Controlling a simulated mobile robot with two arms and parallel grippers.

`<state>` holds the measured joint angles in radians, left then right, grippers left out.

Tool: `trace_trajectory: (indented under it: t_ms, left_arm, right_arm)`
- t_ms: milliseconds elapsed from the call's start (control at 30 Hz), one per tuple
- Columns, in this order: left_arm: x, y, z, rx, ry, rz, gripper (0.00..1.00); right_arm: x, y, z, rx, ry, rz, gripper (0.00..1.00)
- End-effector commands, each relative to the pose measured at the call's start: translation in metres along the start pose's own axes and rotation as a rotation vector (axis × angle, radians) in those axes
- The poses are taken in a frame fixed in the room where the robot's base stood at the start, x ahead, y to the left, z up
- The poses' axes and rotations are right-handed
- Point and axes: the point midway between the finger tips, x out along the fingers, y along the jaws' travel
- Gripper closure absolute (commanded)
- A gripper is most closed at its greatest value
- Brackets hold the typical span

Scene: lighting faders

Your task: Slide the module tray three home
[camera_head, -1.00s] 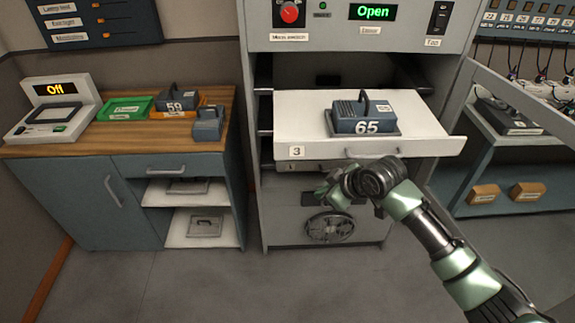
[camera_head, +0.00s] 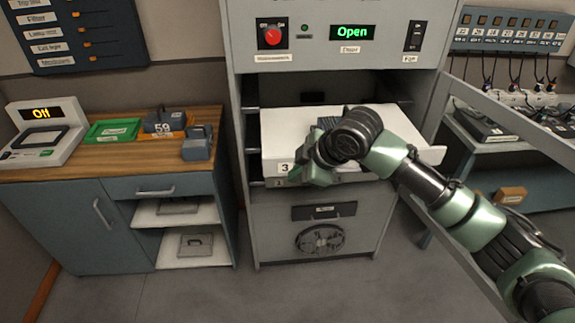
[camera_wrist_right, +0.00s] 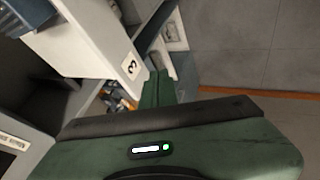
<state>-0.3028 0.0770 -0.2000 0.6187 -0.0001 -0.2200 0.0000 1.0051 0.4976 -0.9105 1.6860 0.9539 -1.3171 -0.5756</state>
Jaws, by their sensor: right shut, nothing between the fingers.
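Module tray three (camera_head: 280,130) is a white tray with a "3" label, sticking out of the open cabinet (camera_head: 240,60). A grey-blue module (camera_head: 327,121) sits on it, mostly hidden by my right arm. My right gripper (camera_head: 298,178) is shut and empty at the tray's front, just right of the label; the tray's handle is hidden behind it. In the right wrist view the shut fingers (camera_wrist_right: 156,88) are close beside the tray's front face (camera_wrist_right: 112,55). I cannot tell whether they touch it. My left gripper is not in view.
A tray marked 1 (camera_head: 279,183) lies just below tray three. A wooden-topped counter (camera_head: 100,160) with modules and a scale stands at the left. The cabinet's open door (camera_head: 490,110) and a shelf unit are at the right. The floor in front is clear.

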Motion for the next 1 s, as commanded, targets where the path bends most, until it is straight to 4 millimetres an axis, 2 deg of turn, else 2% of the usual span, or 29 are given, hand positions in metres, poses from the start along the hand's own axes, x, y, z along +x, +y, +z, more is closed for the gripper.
trace_trajectory:
  t_ms: [167, 300, 533, 1000]
  left_arm:
    - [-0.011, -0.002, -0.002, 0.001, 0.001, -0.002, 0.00]
    - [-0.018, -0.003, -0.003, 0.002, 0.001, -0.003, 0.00]
    - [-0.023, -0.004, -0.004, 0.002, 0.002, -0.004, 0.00]
    - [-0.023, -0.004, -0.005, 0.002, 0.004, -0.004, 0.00]
  right_arm:
    - [0.038, 0.000, -0.001, 0.002, -0.001, -0.002, 1.00]
    - [0.046, 0.020, -0.001, 0.003, -0.001, 0.002, 1.00]
    - [0.055, 0.034, 0.000, 0.001, 0.000, 0.002, 1.00]
    - [0.057, 0.036, 0.000, 0.001, 0.001, 0.002, 1.00]
